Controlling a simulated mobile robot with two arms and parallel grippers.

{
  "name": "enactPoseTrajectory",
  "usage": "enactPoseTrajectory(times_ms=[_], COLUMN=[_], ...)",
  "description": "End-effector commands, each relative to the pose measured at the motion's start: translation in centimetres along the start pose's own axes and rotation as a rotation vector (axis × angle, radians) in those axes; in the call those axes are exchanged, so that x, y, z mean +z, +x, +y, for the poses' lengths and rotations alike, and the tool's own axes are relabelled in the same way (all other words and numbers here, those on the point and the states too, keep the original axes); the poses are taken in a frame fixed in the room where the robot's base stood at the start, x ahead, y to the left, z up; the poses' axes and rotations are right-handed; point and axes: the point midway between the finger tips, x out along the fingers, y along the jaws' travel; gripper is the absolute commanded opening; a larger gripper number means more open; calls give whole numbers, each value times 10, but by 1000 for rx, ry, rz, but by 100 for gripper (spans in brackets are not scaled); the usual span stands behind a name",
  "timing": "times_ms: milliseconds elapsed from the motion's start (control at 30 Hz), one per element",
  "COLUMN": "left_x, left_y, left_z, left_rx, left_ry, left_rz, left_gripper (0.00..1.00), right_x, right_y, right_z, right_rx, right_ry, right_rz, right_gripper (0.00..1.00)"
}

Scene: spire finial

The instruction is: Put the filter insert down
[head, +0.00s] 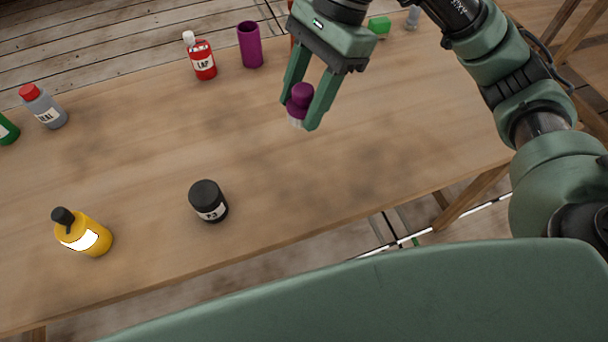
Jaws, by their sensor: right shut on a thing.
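My right gripper (300,107) is shut on a small purple piece with a pale lower end, which I take to be the filter insert (301,94). My left gripper is not in view.
A purple cup (250,45) and a red bottle (203,60) stand behind. A black jar (208,201) and a yellow bottle (84,233) stand nearer. The table's right middle is clear.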

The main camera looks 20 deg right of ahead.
Motion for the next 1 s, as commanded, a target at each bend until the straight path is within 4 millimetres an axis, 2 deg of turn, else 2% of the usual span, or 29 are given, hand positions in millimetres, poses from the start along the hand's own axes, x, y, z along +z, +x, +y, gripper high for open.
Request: enactPoseTrajectory(times_ms=[500,600,867,1000], left_x=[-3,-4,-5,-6], left_y=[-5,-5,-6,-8], left_z=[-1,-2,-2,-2], left_rx=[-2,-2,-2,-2], left_ry=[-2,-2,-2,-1], left_rz=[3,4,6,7], left_gripper=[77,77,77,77], right_x=[-50,-55,-64,-72], right_y=[118,131,150,170], right_z=[2,2,2,2], right_rx=[5,4,3,4], right_ry=[8,6,6,7], right_rz=[0,1,2,0], right_gripper=[6,6,6,6])
